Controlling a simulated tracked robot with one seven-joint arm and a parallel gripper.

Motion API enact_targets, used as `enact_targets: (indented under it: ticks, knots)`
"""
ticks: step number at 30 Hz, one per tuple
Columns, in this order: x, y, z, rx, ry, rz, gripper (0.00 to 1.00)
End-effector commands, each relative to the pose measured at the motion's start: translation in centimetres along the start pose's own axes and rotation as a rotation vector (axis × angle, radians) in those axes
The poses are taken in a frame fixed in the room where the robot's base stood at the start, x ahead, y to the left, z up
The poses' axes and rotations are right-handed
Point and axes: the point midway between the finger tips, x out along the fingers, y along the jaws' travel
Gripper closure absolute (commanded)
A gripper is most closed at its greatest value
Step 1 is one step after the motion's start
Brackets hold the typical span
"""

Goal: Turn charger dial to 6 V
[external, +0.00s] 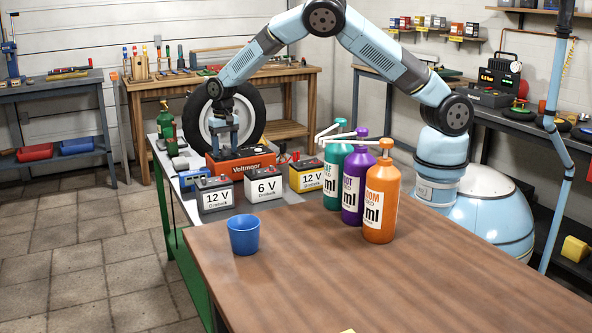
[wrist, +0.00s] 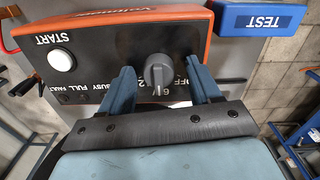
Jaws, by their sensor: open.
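The orange charger (external: 240,163) stands on the bench among the batteries in the external view. Its dark front panel (wrist: 105,55) shows upside down or turned in the wrist view, with a white START button (wrist: 61,60). The grey charger dial (wrist: 158,71) is on this panel, with OFF and 6 markings beside it. My gripper (wrist: 162,66) is open, with one blue finger on each side of the dial and visible gaps between. In the external view my gripper (external: 222,140) is over the charger.
A blue TEST box (wrist: 262,18) is close to the charger. Batteries marked 12 V (external: 214,198), 6 V (external: 265,187) and 12 V (external: 307,178) stand in front. Pump bottles (external: 381,205) and a blue cup (external: 243,236) stand on the wooden table, otherwise mostly clear.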

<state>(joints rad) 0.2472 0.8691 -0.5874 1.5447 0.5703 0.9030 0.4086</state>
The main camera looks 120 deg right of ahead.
Motion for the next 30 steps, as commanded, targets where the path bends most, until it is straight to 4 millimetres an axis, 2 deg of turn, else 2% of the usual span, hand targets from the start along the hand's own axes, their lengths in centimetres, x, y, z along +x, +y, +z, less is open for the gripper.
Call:
enact_targets:
  ticks: [5,10,24,30]
  knots:
    - [-0.1,0.1,0.0,0.000,0.000,0.000,0.38]
    - [-1.5,0.0,0.0,0.000,0.000,-0.001,0.38]
    - [-10.3,-0.1,0.0,-0.001,0.001,-0.001,0.38]
    - [-12.8,-0.1,0.0,0.000,0.000,0.000,0.38]
